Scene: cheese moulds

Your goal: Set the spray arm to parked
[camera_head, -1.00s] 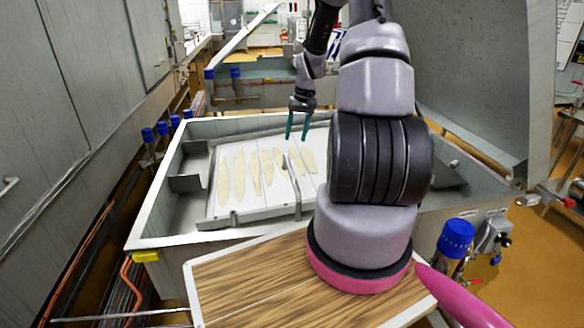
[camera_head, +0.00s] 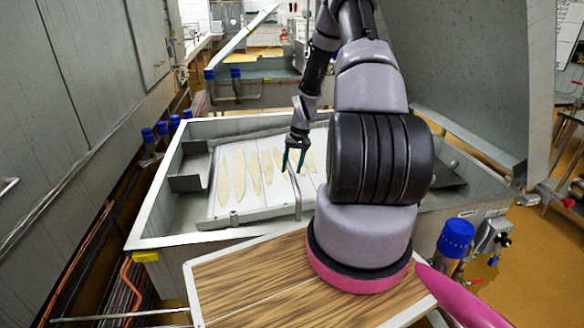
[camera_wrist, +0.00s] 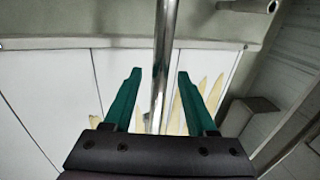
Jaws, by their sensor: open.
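The spray arm (camera_head: 297,195) appears to be the thin bent metal tube over the right part of the open vat (camera_head: 160,205). In the wrist view the shiny tube (camera_wrist: 163,50) runs between the two green fingers, with a gap on each side. My gripper (camera_head: 293,171) is open over the vat, fingers pointing down, with its tips close to the upper end of the tube. In the wrist view my gripper (camera_wrist: 159,75) holds nothing. The tube's far mount is hidden by my arm in the head view.
Several pale, long patches (camera_head: 239,175) lie on the white panel in the vat. A wooden-topped surface (camera_head: 245,280) is in front. A blue-capped post (camera_head: 457,237) stands at right, and a large raised grey panel (camera_head: 470,80) rises behind my arm.

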